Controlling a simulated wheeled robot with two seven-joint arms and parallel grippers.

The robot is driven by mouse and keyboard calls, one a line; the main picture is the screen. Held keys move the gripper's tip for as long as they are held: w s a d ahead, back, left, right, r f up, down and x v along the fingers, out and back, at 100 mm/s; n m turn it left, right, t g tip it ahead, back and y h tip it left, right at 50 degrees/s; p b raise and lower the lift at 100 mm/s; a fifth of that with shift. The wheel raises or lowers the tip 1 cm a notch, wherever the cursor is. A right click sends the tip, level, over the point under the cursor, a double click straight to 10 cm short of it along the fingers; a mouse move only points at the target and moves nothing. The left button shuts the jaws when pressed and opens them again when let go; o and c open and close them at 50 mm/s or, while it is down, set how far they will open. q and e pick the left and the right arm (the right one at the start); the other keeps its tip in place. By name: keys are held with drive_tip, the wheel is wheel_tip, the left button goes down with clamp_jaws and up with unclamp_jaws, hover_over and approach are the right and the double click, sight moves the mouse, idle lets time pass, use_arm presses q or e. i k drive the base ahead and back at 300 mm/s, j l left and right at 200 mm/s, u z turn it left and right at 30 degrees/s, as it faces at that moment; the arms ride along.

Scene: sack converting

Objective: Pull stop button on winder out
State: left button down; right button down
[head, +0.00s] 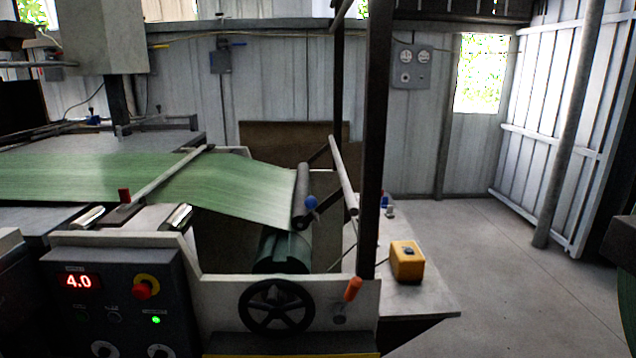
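The winder's dark control panel (60,318) faces me at the lower left. On it a red mushroom stop button (141,290) sits in a yellow ring, to the right of a red display reading 4.0. I cannot tell from here whether the button is pressed in or out. A green lamp (156,320) glows below it. Neither of my grippers shows in the head view.
A green web (235,187) runs over rollers to a green roll (282,250). A black handwheel (276,306) and orange-handled lever (352,289) are on the front frame. A yellow box (406,262) stands on a side table. The floor (475,235) at right is clear.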

sight(142, 292)
drive_tip(key=j+u, duration=0.1)
drive_tip(key=u, duration=0.25)
drive_tip(key=j+u, duration=0.1)
drive_tip(key=u, duration=0.25)
drive_tip(key=j+u, duration=0.1)
drive_tip(key=u, duration=0.25)
